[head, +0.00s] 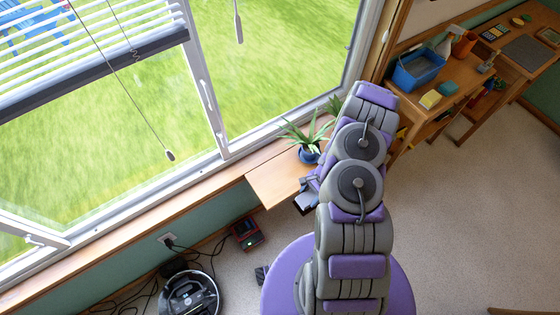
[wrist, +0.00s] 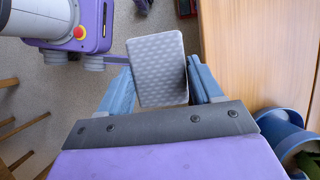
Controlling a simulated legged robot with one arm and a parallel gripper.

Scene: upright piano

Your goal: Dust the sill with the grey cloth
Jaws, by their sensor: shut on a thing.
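The grey cloth (wrist: 158,72) shows in the wrist view as a light grey, dimpled rectangular pad between the two blue-grey fingers of my gripper (wrist: 160,66). My gripper is shut on it. In the head view my gripper (head: 307,189) is partly hidden by my arm, with the cloth (head: 305,204) showing at its end. The wooden sill (head: 130,224) runs under the window and joins a wider wooden ledge (head: 272,179). In the wrist view the wood (wrist: 255,50) lies right of the cloth, with carpet below the cloth. My gripper is at the ledge's right end; contact cannot be told.
A plant in a blue pot (head: 309,156) stands on the ledge, close to my arm. A window-blind cord (head: 169,155) hangs above the sill. A robot vacuum (head: 190,294), a red device (head: 247,233) and cables lie on the floor. A blue tub (head: 417,70) stands on a right-hand bench.

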